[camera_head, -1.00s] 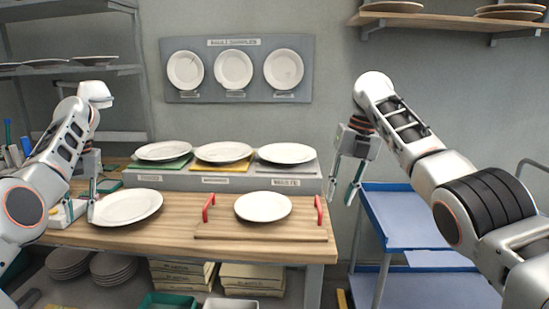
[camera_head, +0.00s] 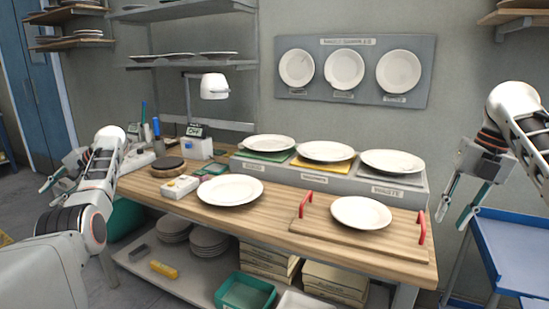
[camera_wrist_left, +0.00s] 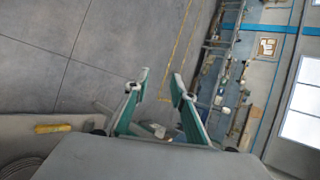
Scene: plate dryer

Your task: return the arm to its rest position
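My left gripper (camera_head: 47,184) is at the far left in the head view, out past the left end of the wooden table (camera_head: 275,212) and clear of it. In the left wrist view its two fingers (camera_wrist_left: 160,85) stand apart with nothing between them, over grey floor. My right gripper (camera_head: 458,205) hangs at the right, beyond the table's right end and above the blue cart. Its fingers stand apart and look empty. A white plate (camera_head: 230,189) lies on the left part of the table, with no gripper near it.
Another plate (camera_head: 361,212) lies on a board with red handles (camera_head: 304,203). Several plates rest on a grey riser (camera_head: 330,180) behind. A blue cart (camera_head: 512,250) stands at the right. A lamp (camera_head: 213,87) rises at the table's back. Open floor lies left of the table.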

